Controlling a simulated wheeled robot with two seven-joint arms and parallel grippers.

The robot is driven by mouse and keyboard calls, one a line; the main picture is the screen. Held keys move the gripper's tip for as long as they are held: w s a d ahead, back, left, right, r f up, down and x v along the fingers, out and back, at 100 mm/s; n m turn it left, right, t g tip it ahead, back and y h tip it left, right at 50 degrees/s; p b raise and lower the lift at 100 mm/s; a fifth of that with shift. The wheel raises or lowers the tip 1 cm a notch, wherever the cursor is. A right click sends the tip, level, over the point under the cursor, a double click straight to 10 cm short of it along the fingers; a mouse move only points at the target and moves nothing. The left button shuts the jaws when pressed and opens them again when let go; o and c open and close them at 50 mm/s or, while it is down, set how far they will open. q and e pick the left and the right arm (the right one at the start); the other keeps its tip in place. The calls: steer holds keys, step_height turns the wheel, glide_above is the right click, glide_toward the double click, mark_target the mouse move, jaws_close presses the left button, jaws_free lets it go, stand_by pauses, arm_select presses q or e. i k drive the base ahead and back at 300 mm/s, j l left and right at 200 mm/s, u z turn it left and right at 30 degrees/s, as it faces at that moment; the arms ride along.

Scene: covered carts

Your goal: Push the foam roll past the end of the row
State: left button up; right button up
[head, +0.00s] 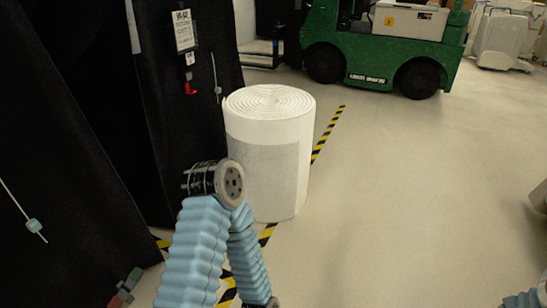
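The foam roll (272,135) is a large white cylinder standing upright on the floor, with its spiral end on top and a greyer patch on its side. It stands beside the black covered row (95,130), over the line of the striped tape. My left arm, in a light blue sleeve, rises in front of the roll's lower left side and bends back down. A dark joint of it overlaps the roll in the picture; I cannot tell whether they touch. Neither gripper shows. Only a bit of blue sleeve shows at the lower right corner.
Yellow-black floor tape (328,133) runs past the roll. A green vehicle (385,45) stands behind. White equipment (503,38) is at the back right. Tags and a red clip (190,88) hang on the black cover. The floor right of the roll is clear.

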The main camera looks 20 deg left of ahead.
mark_target(269, 131)
steer(key=i+j, duration=0.25)
steer(key=i, duration=0.2)
steer(key=i+j+u, duration=0.1)
steer(key=i+j, duration=0.15)
steer(key=i, duration=0.2)
steer(key=i+j, duration=0.2)
steer(key=i, duration=0.25)
